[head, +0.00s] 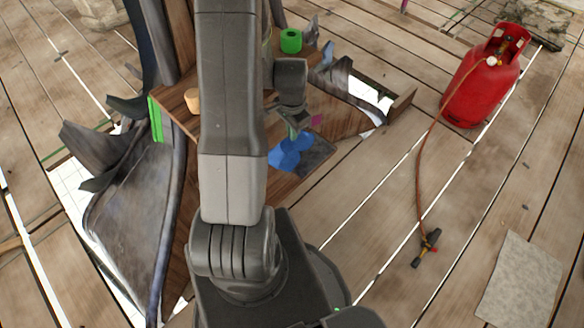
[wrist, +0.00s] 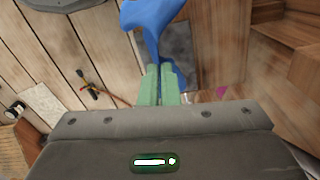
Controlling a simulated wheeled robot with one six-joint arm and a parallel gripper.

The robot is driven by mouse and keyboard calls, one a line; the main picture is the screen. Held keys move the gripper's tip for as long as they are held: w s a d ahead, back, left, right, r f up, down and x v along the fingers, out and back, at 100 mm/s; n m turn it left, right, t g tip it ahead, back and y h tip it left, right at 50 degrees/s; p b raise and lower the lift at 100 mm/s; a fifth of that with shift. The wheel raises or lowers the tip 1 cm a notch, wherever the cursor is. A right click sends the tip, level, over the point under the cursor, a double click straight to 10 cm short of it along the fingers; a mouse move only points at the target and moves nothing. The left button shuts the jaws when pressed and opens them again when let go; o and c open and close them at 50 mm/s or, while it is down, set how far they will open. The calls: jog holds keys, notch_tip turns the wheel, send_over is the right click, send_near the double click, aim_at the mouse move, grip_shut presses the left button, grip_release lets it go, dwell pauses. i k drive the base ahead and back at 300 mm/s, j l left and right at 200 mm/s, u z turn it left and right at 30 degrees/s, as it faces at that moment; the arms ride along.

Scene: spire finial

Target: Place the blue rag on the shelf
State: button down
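The blue rag (head: 290,152) shows below my gripper (head: 298,128) in the head view, in front of a dark grey sheet. In the wrist view the blue rag (wrist: 152,22) spreads beyond the green fingertips of my gripper (wrist: 161,72). The fingers are close together with a fold of the rag between them. A brown wooden shelf-like board (head: 178,98) stands behind and left of my arm, bearing a tan cylinder (head: 193,101). My arm hides much of this board.
A green roll (head: 291,40) sits at the back of the wooden structure. Bent dark metal sheets (head: 130,215) flank it at left. A red gas cylinder (head: 487,78) stands at right, its hose running to a torch (head: 427,246). Plank floor (head: 375,190) is clear between.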

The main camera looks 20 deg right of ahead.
aim_at(280, 184)
jog(key=k+u, duration=0.25)
jog(key=k, duration=0.25)
jog(key=u, duration=0.85)
jog(key=k+l, duration=0.2)
jog(key=l, duration=0.15)
jog(key=k+l, duration=0.2)
jog(key=l, duration=0.2)
jog(key=k+l+u, duration=0.1)
jog(key=l, duration=0.25)
jog(key=i+l, duration=0.15)
jog(key=i, duration=0.15)
